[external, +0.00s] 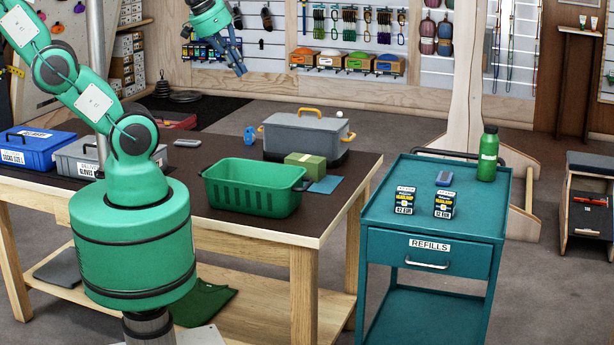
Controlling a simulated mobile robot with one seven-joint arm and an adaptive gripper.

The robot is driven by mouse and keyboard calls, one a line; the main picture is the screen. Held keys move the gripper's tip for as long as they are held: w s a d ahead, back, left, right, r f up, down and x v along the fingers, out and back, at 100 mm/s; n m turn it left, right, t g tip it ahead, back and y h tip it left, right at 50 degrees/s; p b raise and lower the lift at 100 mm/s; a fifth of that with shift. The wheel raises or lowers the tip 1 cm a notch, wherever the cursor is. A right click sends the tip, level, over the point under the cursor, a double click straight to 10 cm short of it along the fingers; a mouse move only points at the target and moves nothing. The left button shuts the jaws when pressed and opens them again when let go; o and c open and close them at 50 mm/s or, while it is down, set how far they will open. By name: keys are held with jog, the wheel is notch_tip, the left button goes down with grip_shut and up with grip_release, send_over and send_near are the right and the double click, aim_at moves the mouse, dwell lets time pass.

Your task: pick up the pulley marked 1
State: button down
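A small blue piece (250,135) stands on the dark table top, left of the grey lidded box; it may be a pulley, but it is too small for me to read a mark. A small blue-grey flat item (444,178) lies on the teal cart; I cannot tell what it is. No number 1 on a pulley is readable. My gripper (238,68) is raised high above the back of the table, fingers pointing down, apart from everything on it. Nothing shows in it, and its finger gap is unclear.
On the table (330,209) are a green basket (254,196), a grey box with orange handles (305,134), a green-brown block (305,165) and labelled cases (38,149). The teal cart (400,215) carries two dark price-labelled packs (404,200) and a green bottle (488,155).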

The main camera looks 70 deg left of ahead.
jog(key=c, duration=1.4)
grip_release()
jog(key=shift+w, duration=0.1)
